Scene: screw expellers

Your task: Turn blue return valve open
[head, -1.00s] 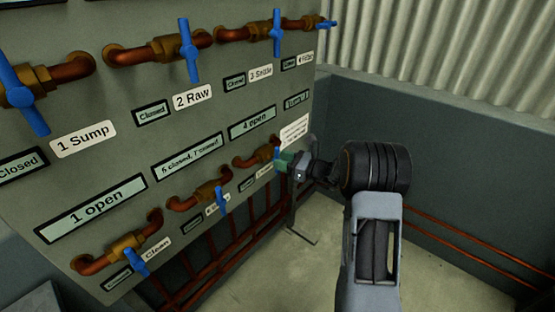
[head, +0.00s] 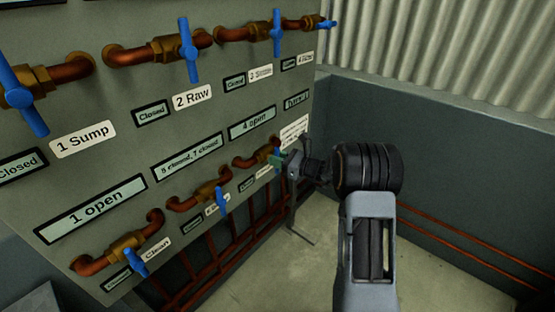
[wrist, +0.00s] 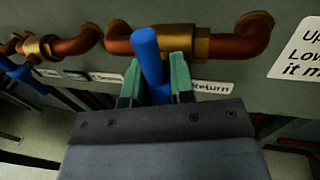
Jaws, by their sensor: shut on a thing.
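The blue return valve handle (wrist: 148,55) stands upright and slightly tilted in the wrist view, in front of a brass valve body (wrist: 175,40) on a copper pipe. A partly hidden label reading "Return" (wrist: 212,88) sits below the pipe. My gripper (wrist: 155,80) has its green fingers on either side of the handle's lower part and is shut on it. The valve's status plate is too small to read there.
The grey panel (head: 120,165) carries several other blue-handled valves, including Sump (head: 22,92), Raw (head: 189,50) and Clean (head: 135,262). A neighbouring lower valve handle (head: 221,199) is left of my gripper. A dark wall (head: 440,150) stands right, with open floor (head: 340,260) below.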

